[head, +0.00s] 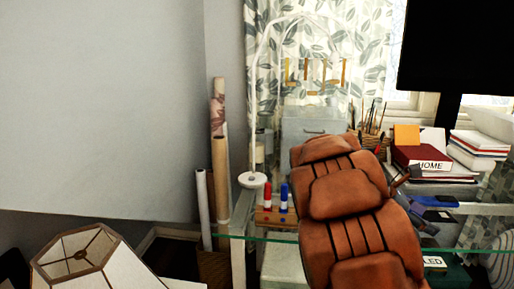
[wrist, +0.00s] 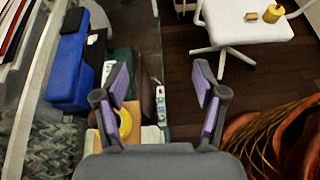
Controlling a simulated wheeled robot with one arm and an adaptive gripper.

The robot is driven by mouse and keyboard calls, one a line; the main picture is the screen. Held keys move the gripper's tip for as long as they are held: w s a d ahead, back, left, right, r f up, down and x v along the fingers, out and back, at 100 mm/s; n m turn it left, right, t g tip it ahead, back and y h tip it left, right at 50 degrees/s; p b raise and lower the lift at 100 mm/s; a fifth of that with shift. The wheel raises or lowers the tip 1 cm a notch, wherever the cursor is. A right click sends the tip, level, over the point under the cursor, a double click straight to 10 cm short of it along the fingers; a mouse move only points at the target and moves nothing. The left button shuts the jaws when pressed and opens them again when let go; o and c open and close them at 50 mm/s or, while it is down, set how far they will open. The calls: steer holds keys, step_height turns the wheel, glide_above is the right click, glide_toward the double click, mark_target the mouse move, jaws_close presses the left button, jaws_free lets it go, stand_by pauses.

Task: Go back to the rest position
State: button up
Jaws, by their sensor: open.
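My gripper (wrist: 162,80) shows in the wrist view with its two purple-padded fingers spread apart. Nothing is held between them. It points down past a glass edge, with the dark floor and a white power strip (wrist: 161,104) below. A curved yellow thing (wrist: 125,122) lies on a tan surface just behind the left finger in the picture. In the head view I cannot clearly make out the gripper; a small dark shape beside the leather chair is too unclear to name.
A brown leather chair (head: 345,195) stands close in front of the glass desk (head: 465,249). Books (head: 420,155) and a monitor (head: 455,48) are at the right; a lampshade (head: 85,258) is at lower left. The wrist view shows a white chair (wrist: 240,28) and a blue object (wrist: 70,75).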

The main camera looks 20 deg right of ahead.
steer(key=s+a+f+m+t+y, duration=0.1)
steer(key=s+a+f+m+y, duration=0.35)
steer(key=a, duration=0.95)
steer(key=s+a+f+m+t+y, duration=0.1)
steer(key=s+a+f+m+y, duration=0.3)
steer(key=a, duration=0.9)
steer(key=s+a+f+m+t+y, duration=0.2)
steer(key=s+a+f, duration=0.3)
steer(key=a, duration=0.9)
step_height(320, 180, up, 24)
steer(key=p, duration=2.3)
steer(key=shift+s+f, duration=0.25)
